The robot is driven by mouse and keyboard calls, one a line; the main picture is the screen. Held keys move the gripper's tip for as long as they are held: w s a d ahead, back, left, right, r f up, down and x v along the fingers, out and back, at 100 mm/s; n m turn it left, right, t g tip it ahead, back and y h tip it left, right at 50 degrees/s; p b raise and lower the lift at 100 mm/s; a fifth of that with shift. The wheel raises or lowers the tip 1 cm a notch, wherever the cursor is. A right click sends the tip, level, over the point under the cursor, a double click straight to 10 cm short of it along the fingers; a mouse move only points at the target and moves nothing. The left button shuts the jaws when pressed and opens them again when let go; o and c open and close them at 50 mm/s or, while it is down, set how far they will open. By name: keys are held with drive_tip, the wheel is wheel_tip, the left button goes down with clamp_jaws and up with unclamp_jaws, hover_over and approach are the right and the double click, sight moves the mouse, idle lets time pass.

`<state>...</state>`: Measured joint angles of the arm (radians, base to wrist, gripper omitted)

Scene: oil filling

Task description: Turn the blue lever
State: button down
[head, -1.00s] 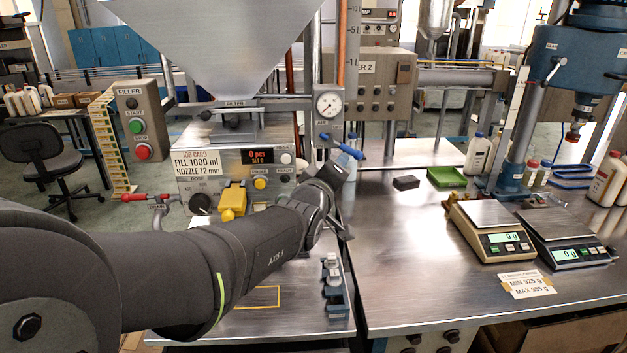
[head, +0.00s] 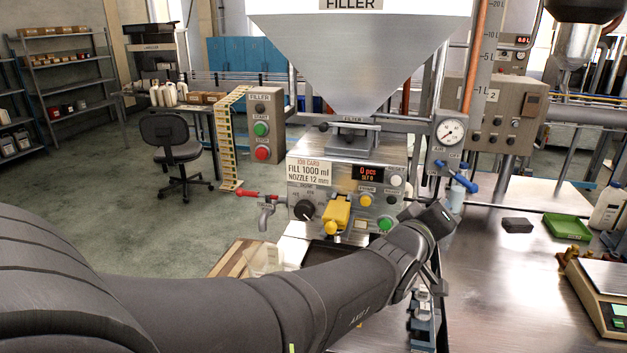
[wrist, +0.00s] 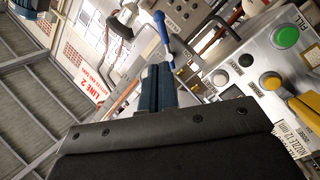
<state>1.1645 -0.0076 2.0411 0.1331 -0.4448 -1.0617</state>
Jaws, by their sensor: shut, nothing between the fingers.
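The blue lever (head: 462,181) sits on the air valve under the round gauge at the right of the filler, slanting down to the right. In the wrist view the lever (wrist: 163,36) runs from upper left down to just beyond my fingertips. My gripper (wrist: 157,70) is shut and empty, its dark blue fingers side by side. Its tips are close to the lever's lower end; I cannot tell whether they touch. In the head view my wrist is just below the lever and hides most of the fingers.
The filler panel (head: 330,180) has a yellow guard (head: 337,212) and a green button (head: 385,224) left of my wrist. A red-handled tap (head: 262,197) is at its left. A green tray (head: 568,227), a dark block (head: 517,225) and scales (head: 600,290) stand on the right bench.

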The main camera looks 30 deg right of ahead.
sight(469, 184)
drive_tip(key=s+d+m+t+h, duration=0.2)
drive_tip(key=d+m+t+h, duration=0.45)
drive_tip(key=m, duration=0.95)
drive_tip(key=shift+w+d+g+y, duration=0.3)
drive_tip(key=shift+w+d+y, duration=0.2)
drive_tip(key=shift+w+d, duration=0.7)
drive_tip(key=shift+w+d+g+y, duration=0.25)
drive_tip(key=shift+w+d+y, duration=0.35)
drive_tip(key=shift+d, duration=0.85)
drive_tip(key=shift+w+d+g+y, duration=0.35)
drive_tip(key=shift+w+d, duration=0.8)
drive_tip(key=shift+d, duration=0.2)
